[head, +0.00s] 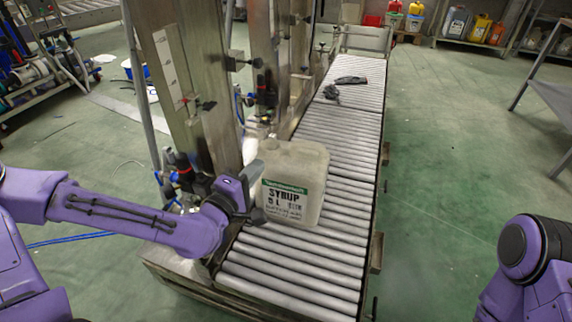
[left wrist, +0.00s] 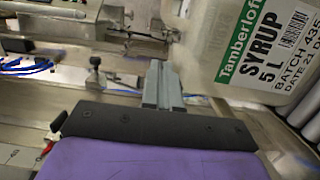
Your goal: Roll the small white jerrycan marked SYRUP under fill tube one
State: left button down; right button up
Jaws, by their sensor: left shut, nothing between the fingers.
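The small white jerrycan (head: 297,172) with the SYRUP label stands upright on the roller conveyor (head: 287,268). Its label faces me; it also shows at the upper right of the left wrist view (left wrist: 215,55), with its top cut off. My left gripper (head: 258,190) is at the jerrycan's left side, near its label edge. Its fingers (left wrist: 162,84) are shut with nothing between them. Whether they touch the jerrycan I cannot tell. Steel filler columns (head: 190,90) stand along the conveyor's left side; which tube is number one I cannot read. My right gripper is out of view.
Dark loose items (head: 346,84) lie on the rollers farther back. The rollers between them and the jerrycan are clear. Valves and fittings (head: 185,170) stick out by the near column. Coloured cans (head: 480,28) stand on a shelf at the back right.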

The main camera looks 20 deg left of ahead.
aim_at(295, 145)
pick_arm(q)
jog(key=w+b, duration=0.2)
jog(key=w, duration=0.1)
jog(key=w+d+b, duration=0.1)
jog(key=w+b, duration=0.1)
jog(key=w, duration=0.1)
jog(key=shift+w+d+f, duration=0.1)
jog(key=shift+d+f, duration=0.1)
jog(key=shift+w+d+b, duration=0.65)
jog(key=shift+w+d, duration=0.1)
jog(key=shift+d, duration=0.35)
jog(key=shift+w+d+r, duration=0.2)
jog(key=shift+w+d, duration=0.2)
jog(key=shift+d, duration=0.15)
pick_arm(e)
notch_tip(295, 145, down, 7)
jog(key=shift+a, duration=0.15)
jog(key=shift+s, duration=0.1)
pick_arm(q)
jog(key=shift+w+d, duration=0.45)
jog(key=shift+d, duration=0.25)
jog(key=shift+a, duration=0.1)
